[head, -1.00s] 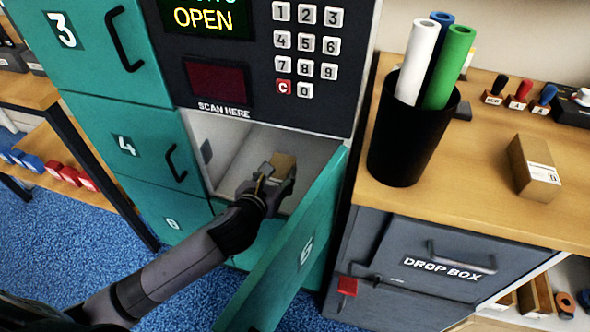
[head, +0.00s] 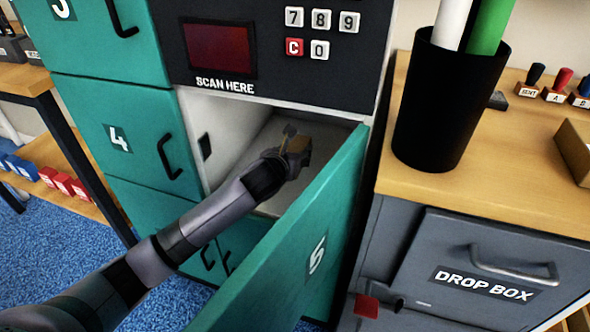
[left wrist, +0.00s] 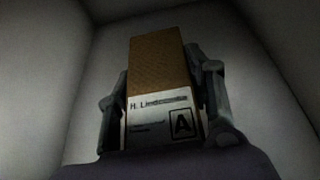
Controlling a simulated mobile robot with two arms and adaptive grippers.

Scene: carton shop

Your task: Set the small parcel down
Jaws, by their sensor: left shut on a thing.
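The small parcel (left wrist: 157,70) is a brown box with a white label reading "H. L…", its end blurred, and a boxed letter A. My left gripper (left wrist: 163,85) is shut on it, one finger on each side, in the left wrist view. In the head view the left gripper (head: 292,150) is inside the open locker compartment (head: 228,115), and part of the parcel (head: 300,148) shows beyond the fingers. Pale walls surround the parcel. I cannot tell whether it touches the compartment floor. My right gripper is not in view.
The teal door numbered 5 (head: 300,250) stands open just right of my left arm. The locker panel with keypad (head: 270,50) is above the opening. A counter with a black cup (head: 445,105) and a grey drop box (head: 480,270) is at right.

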